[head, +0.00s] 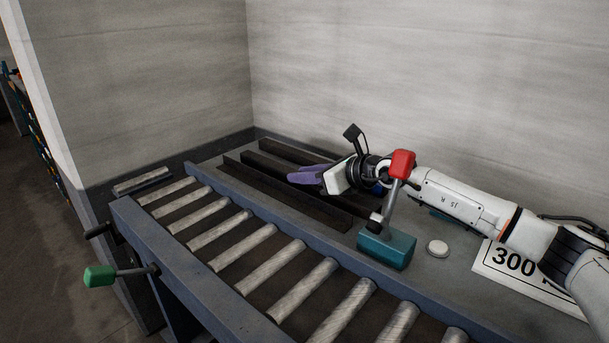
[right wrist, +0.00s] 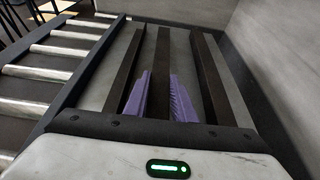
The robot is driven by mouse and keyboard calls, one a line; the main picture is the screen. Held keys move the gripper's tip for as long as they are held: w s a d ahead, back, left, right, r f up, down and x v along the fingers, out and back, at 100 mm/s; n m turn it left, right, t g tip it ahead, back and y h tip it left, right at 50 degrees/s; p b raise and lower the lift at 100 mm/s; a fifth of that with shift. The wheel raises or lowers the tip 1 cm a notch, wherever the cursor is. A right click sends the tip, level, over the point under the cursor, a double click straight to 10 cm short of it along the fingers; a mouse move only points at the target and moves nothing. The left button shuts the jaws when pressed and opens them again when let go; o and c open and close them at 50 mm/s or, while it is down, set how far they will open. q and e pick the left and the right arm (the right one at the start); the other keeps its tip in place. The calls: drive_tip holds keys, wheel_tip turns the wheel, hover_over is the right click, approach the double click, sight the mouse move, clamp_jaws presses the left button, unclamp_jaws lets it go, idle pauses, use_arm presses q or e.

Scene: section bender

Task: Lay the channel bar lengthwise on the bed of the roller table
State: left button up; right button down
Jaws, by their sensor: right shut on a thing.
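Three long dark bars lie side by side on the grey bench beside the roller table (head: 178,262): a near bar (head: 285,197), a middle bar (head: 264,169) and a far bar (head: 288,151). I cannot tell their profiles apart clearly. My right gripper (head: 308,177) has its purple fingers on both sides of the middle bar, shut on it. In the right wrist view the middle bar (right wrist: 162,58) runs between the fingers (right wrist: 160,98), roughly parallel to its neighbours. The bar appears at bench level. The roller bed holds only its rollers. My left gripper is not in view.
A teal block (head: 388,250) with a red-knobbed lever (head: 402,163) stands near my right arm. A white disc (head: 437,248) and a "300" sign (head: 515,266) lie to its right. A green-handled crank (head: 100,277) sticks out at the table's left end. Walls (head: 420,80) rise behind.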

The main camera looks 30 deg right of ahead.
drive_tip(key=shift+r, duration=0.1)
drive_tip(key=c, duration=1.7)
unclamp_jaws()
drive_tip(key=shift+o, duration=1.1)
